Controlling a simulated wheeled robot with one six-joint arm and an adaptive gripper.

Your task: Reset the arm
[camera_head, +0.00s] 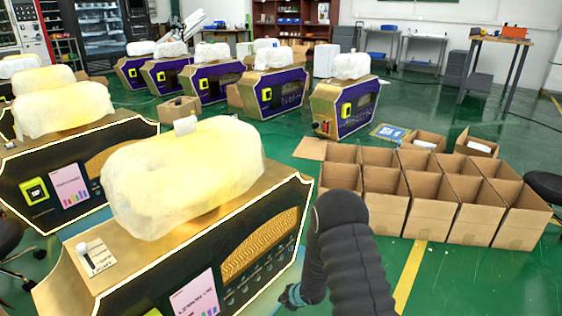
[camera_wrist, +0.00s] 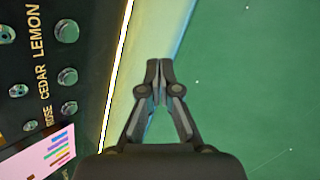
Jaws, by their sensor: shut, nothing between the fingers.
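My arm shows at the bottom centre of the head view, in front of the nearest perfume machine (camera_head: 195,262). Its gripper is mostly hidden behind the arm there. In the wrist view my gripper (camera_wrist: 158,72) is shut, with its fingertips together and nothing between them. It hangs over the lower edge of the machine front and the green floor. The machine's black panel (camera_wrist: 75,95) is to its left, with round buttons labelled LEMON, CEDAR and ROSE. The fingers look apart from the buttons.
Open cardboard boxes (camera_head: 430,195) stand on the floor to the right of my arm. A second lit machine (camera_head: 60,180) is at the left, and purple machines (camera_head: 345,105) stand behind. Green floor (camera_head: 470,285) is clear at the lower right.

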